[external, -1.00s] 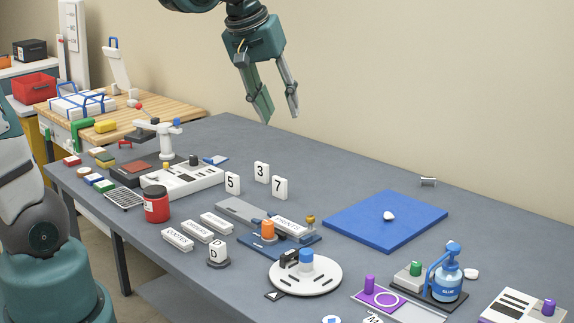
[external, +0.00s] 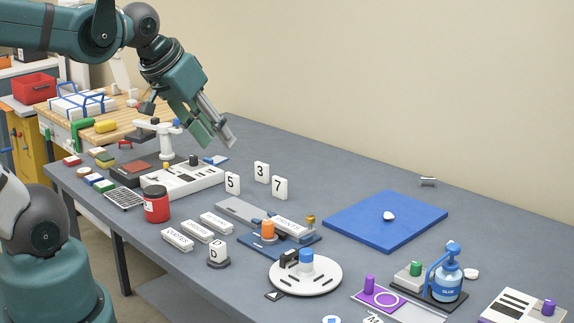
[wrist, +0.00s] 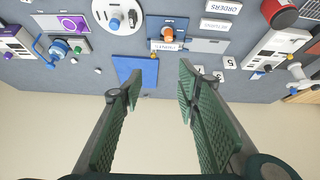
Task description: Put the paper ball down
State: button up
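The paper ball appears to be the small white lump (external: 389,216) lying on the blue mat (external: 350,231) at the right of the bench. The mat also shows in the wrist view (wrist: 149,76), where I cannot clearly make out the ball. My gripper (external: 218,143) is in the air above the far left part of the bench, tilted with its fingers pointing down and right. It is well away from the ball and mat. In the wrist view my gripper (wrist: 160,80) has its two green-padded fingers spread, with nothing between them.
A white machine (external: 185,181) stands below my gripper. Number blocks (external: 262,171), a red jar (external: 156,205), labelled blocks (external: 197,232), a round white turntable (external: 305,276) and a blue glue bottle (external: 448,278) stand on the bench. Bare grey surface lies behind the mat.

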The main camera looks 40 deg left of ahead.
jog(key=shift+s+a+f, duration=0.1)
jog(key=shift+s+f, duration=0.25)
jog(key=shift+s, duration=0.25)
jog(key=shift+o, duration=0.7)
jog(key=w+d+m+g, duration=0.2)
jog(key=w+d+m, duration=0.3)
jog(key=w+d, duration=0.6)
jog(key=w+d+m+g, duration=0.2)
jog(key=w+d+m, duration=0.45)
jog(key=w, duration=0.85)
jog(key=w+d+f+m+g, duration=0.1)
jog(key=w+d+f+m, duration=0.1)
jog(key=w+d+f, duration=0.2)
jog(key=w+d+f+m+g, duration=0.1)
jog(key=w+d+f+m, duration=0.2)
jog(key=d+f, duration=0.7)
jog(key=w+d+f+m+g, duration=0.1)
jog(key=w+d+f+m, duration=0.2)
jog(key=w+d+f, duration=0.3)
jog(key=shift+d+f, duration=0.25)
jog(key=shift+d, duration=0.65)
jog(key=shift+d+f, duration=0.3)
jog(key=shift+d, duration=0.55)
jog(key=shift+d+f, duration=0.25)
jog(key=shift+d, duration=0.65)
jog(key=shift+d+f, duration=0.35)
jog(key=shift+f, duration=0.1)
